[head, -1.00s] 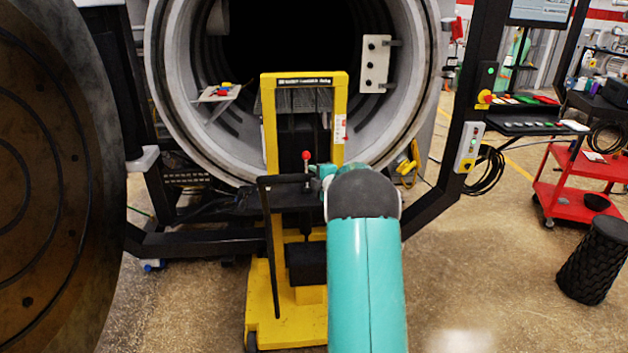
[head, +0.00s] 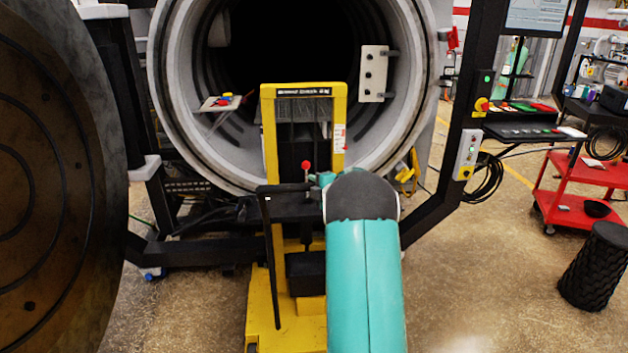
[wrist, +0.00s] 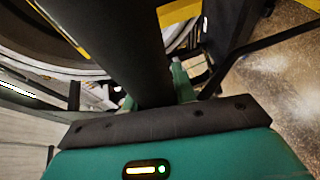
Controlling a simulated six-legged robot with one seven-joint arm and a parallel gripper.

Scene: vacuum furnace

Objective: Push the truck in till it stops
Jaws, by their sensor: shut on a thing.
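The truck (head: 268,310) is a yellow lift with a tall mast and a black push handle (head: 266,245). It stands in front of the round, open furnace mouth (head: 225,165), with its mast in front of the dark opening. A red-knobbed lever (head: 306,166) rises by the handle. My teal arm reaches forward to the handle's right end. My gripper (head: 322,182) is small there and partly hidden by my arm. In the wrist view its teal fingers (wrist: 158,88) sit either side of a thick black bar (wrist: 125,45), shut on it.
The big round furnace door (head: 50,180) stands open at the left. A black frame post (head: 470,120) with a control box (head: 467,150) stands right of the mouth. A red cart (head: 570,195) and a black ribbed stool (head: 598,265) are further right. Floor at front right is clear.

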